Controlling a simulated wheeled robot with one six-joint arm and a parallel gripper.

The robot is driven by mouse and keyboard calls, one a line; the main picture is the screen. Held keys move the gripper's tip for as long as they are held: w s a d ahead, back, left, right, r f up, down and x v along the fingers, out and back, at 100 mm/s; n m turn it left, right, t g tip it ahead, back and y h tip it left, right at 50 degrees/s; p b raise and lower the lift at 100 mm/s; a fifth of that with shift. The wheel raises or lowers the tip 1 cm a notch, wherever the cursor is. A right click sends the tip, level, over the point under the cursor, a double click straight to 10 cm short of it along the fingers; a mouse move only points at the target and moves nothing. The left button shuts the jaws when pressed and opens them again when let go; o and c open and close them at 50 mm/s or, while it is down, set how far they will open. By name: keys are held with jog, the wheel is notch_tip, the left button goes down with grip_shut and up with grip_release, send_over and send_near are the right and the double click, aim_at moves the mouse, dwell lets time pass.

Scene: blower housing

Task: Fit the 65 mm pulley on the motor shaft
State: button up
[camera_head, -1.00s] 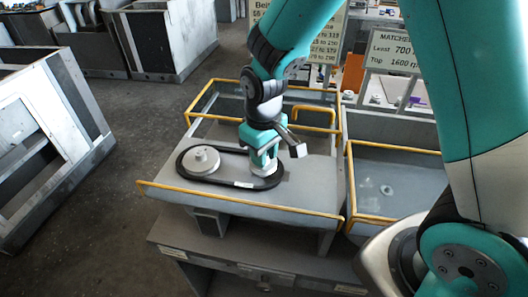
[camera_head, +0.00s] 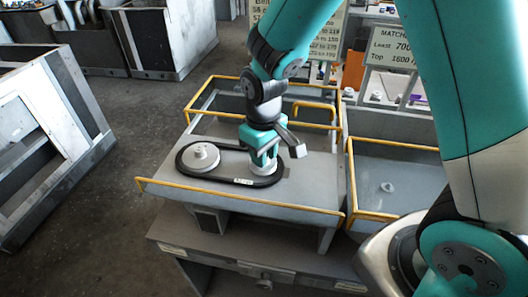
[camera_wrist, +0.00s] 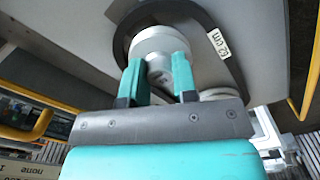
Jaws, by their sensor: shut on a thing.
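A pale grey pulley (camera_wrist: 152,40) with a raised hub is held between my gripper's teal fingers (camera_wrist: 157,75) in the wrist view. In the head view my gripper (camera_head: 264,166) points down at the right end of a black belt loop (camera_head: 222,181). The held pulley (camera_head: 262,169) shows only in part beneath it. The belt (camera_wrist: 120,40) passes around the held pulley in the wrist view. A larger light pulley (camera_head: 200,158) with a hub sits at the left end of the loop. The motor shaft is hidden, so I cannot tell how the held pulley sits on it.
The grey deck (camera_head: 310,190) has yellow rails (camera_head: 240,205) at front and back. A second yellow-railed tray (camera_head: 400,200) at the right holds a small round part (camera_head: 388,187). A white label (camera_wrist: 217,43) is on the belt. Signs (camera_head: 392,48) stand behind.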

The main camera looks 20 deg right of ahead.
jog(key=shift+f, duration=0.2)
jog(key=shift+f+b, duration=0.3)
dwell(0.4)
jog(key=o, duration=1)
jog(key=shift+r, duration=0.1)
jog(key=shift+r+p, duration=3.3)
jog(key=shift+r, duration=0.45)
jog(key=shift+f, duration=0.1)
